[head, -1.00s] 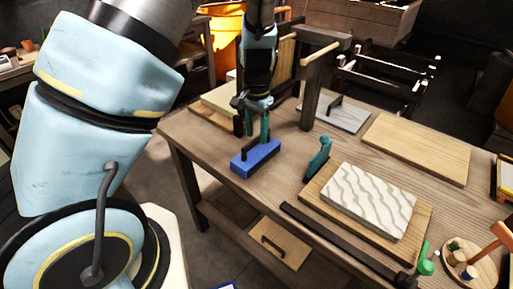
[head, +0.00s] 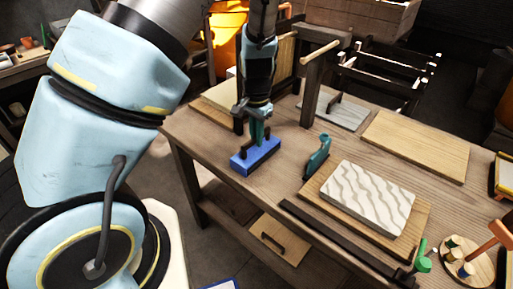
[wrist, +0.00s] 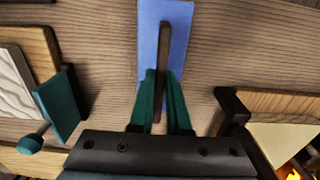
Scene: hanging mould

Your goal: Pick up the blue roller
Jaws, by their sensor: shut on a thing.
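The blue roller (head: 262,157) looks like a flat, oblong blue block with a dark bar handle along its top. It lies near the table's left front edge, and I cannot tell if it is clear of the tabletop. My gripper (head: 259,138) points down over it, with its green fingers shut on the handle. In the wrist view, the blue block (wrist: 150,30) extends ahead of my gripper (wrist: 161,78), one finger on each side of the dark handle. The fingers hide part of the block and handle.
A teal tool (head: 318,157) stands right of the roller, beside a wavy white slab (head: 368,197) on a wooden board (head: 312,185). A dark post (head: 313,92) rises behind. A pale board (head: 415,145) lies at the right. The wood between is bare.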

